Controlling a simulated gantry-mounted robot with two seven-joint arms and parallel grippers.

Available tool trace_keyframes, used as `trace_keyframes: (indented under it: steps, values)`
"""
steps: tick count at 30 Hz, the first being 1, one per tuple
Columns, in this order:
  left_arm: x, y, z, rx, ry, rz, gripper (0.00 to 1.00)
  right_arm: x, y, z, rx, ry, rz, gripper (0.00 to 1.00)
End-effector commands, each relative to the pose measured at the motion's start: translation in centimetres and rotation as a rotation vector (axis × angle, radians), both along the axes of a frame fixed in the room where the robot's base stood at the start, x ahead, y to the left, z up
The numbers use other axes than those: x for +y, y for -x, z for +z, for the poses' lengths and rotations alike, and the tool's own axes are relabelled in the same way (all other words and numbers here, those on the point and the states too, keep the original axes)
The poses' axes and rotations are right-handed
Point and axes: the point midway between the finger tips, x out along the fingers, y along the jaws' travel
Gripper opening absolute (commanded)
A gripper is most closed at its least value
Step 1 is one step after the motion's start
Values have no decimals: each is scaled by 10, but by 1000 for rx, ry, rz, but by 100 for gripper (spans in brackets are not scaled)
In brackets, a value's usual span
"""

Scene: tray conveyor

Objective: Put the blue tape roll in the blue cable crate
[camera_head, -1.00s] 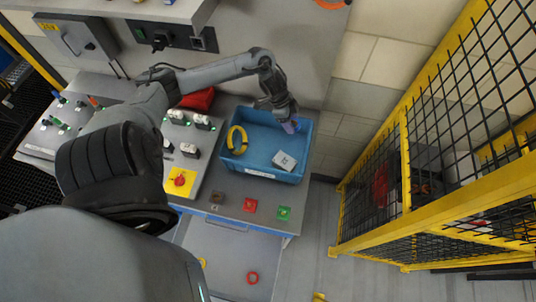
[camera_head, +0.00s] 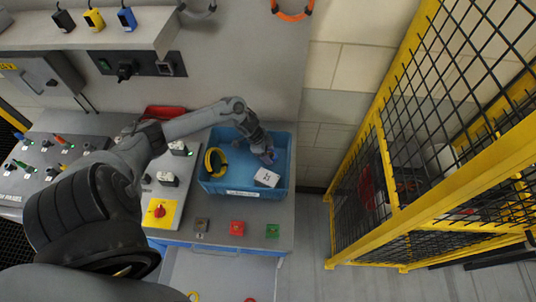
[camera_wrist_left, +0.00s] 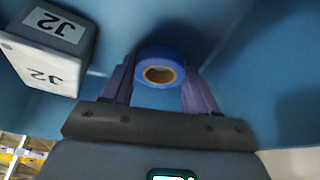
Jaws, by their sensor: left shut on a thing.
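The blue crate (camera_head: 238,178) stands on the workbench, with a label on its front. My left gripper (camera_head: 268,158) reaches down inside it at the right, close to a white box. In the left wrist view, the left gripper (camera_wrist_left: 160,88) is shut on the blue tape roll (camera_wrist_left: 160,54), whose brown core faces the camera. Blue crate surfaces surround the roll; I cannot tell whether it touches the bottom. In the head view the roll is not clearly visible. My right gripper is not in view.
A yellow-and-black cable coil (camera_head: 216,162) lies at the crate's left. A white J2 box (camera_head: 267,177) lies at its front right and shows beside the gripper in the wrist view (camera_wrist_left: 50,45). A switch panel (camera_head: 160,212) is left of the crate; a yellow mesh fence (camera_head: 392,165) stands right.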

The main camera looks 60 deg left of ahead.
Motion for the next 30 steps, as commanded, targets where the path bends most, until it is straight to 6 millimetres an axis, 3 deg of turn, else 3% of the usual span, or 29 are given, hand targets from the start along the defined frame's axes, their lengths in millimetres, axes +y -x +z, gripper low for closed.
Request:
trace_keyframes:
  steps: [15, 16, 20, 30]
  values:
    - [0, 0, -12, -1, -1, 0, 29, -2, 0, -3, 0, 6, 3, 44]
    - [0, 0, -12, -1, -1, -1, 62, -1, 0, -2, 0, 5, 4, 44]
    - [0, 0, -11, -1, -1, -1, 82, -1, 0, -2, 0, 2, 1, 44]
    - [0, 0, -9, -1, -1, -1, 84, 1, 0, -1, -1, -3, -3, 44]
